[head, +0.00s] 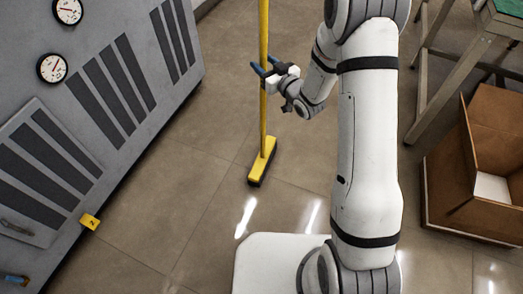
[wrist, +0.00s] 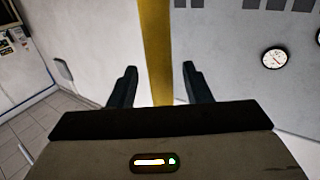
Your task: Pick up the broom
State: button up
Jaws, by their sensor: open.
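The broom (head: 264,110) stands upright on the tiled floor, with a long yellow handle and a yellow head (head: 263,160) with dark bristles at its foot. The top of the handle runs out of the head view. My gripper (head: 263,70) is at the handle, well above the broom head, with its fingers on either side of it in that view. In the wrist view the yellow handle (wrist: 156,50) rises between the two dark fingertips (wrist: 158,85), with a gap on each side. The gripper is open. Where the handle passes lower down is hidden behind the gripper body.
An open cardboard box (head: 470,175) and a green-topped table (head: 505,22) are at the right. The floor around the broom head is clear.

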jog(key=shift+w+a, duration=0.2)
jog(key=shift+w, duration=0.05)
grip_shut()
jog(key=shift+r, duration=0.15)
